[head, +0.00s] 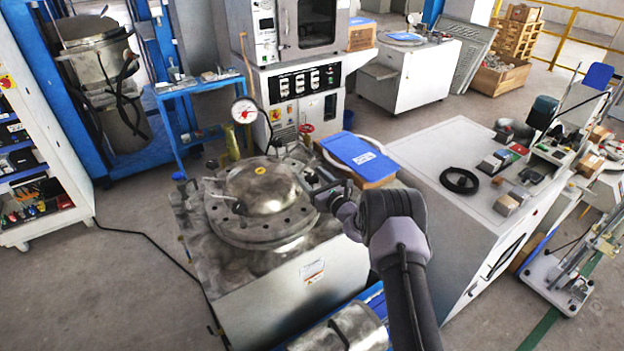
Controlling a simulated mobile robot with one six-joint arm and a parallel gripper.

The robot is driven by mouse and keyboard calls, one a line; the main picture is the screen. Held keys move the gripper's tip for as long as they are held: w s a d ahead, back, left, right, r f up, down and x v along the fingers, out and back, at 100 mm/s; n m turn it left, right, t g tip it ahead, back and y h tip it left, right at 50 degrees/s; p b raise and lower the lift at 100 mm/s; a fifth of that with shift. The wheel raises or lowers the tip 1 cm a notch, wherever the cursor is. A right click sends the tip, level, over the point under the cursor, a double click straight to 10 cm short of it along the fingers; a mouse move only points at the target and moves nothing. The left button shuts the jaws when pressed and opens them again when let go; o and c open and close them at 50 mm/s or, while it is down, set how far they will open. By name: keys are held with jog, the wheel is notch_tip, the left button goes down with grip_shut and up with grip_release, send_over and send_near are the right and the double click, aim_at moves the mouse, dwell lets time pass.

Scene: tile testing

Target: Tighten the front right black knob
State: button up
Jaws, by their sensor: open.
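The steel vessel (262,232) has a domed round lid (262,185) with a ring of bolt holes around its flange. A black knob (239,207) shows at the front left of the lid, and another dark knob (212,165) at its back left. No knob can be made out clearly at the front right, where my gripper and wrist cover part of the flange. My gripper (314,191) is open at the right edge of the lid, with its jaws pointing left. Whether anything is between the jaws is too small to tell.
A pressure gauge (244,111) and a red valve wheel (306,129) rise behind the lid. A box with a blue folder (362,155) stands close behind my wrist. A white bench (445,210) with a black cable coil is on the right. A metal cylinder (345,330) lies in front.

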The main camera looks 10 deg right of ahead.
grip_shut()
jog(key=shift+r+m+h, duration=0.1)
jog(key=shift+m+h, duration=0.2)
jog(key=shift+h, duration=0.2)
jog(key=m+t+h, duration=0.1)
jog(key=m+h, duration=0.1)
jog(key=h, duration=0.1)
jog(key=shift+a, duration=0.15)
jog(key=shift+d+m+h, duration=0.2)
jog(key=shift+m+h, duration=0.8)
jog(key=shift+h, duration=0.6)
grip_release()
